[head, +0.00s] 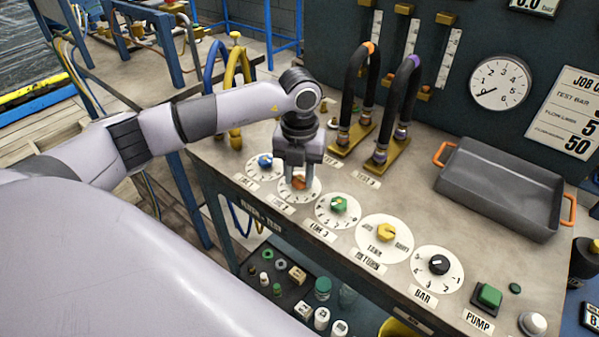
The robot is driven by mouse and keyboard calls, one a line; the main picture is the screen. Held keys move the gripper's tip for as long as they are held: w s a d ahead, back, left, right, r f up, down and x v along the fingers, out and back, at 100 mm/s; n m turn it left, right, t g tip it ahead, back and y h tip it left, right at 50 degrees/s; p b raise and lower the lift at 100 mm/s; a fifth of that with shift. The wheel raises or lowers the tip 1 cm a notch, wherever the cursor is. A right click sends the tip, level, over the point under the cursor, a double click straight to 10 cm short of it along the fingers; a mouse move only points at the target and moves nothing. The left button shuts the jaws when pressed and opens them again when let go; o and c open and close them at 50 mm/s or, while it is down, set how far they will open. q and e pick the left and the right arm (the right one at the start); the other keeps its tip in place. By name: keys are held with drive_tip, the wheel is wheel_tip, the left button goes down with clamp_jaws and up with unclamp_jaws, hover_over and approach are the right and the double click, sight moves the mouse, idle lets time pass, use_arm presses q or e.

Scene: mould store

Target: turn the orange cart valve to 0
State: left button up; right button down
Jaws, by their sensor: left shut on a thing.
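The orange cart valve (299,183) is a small orange knob on a round white dial (307,194) on the bench top. It is second from the left in the row of dials. My left gripper (299,178) points down over it with its fingers on either side, shut on the orange knob. The fingers and palm cover part of the knob and dial, so its setting cannot be read. My right gripper is not in view.
Blue (265,161), green (338,204), yellow (386,232) and black (439,264) knobs stand close by in the row. Black looped hoses (405,100) rise behind. A grey tray (500,190) with orange handles lies right. A green pump button (488,296) is at front right.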

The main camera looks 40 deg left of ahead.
sight(300, 179)
use_arm(q)
drive_tip(key=o, duration=1)
drive_tip(key=shift+o, duration=0.2)
drive_tip(key=shift+r, duration=0.15)
wheel_tip(300, 179, up, 7)
drive_tip(key=shift+b, duration=0.3)
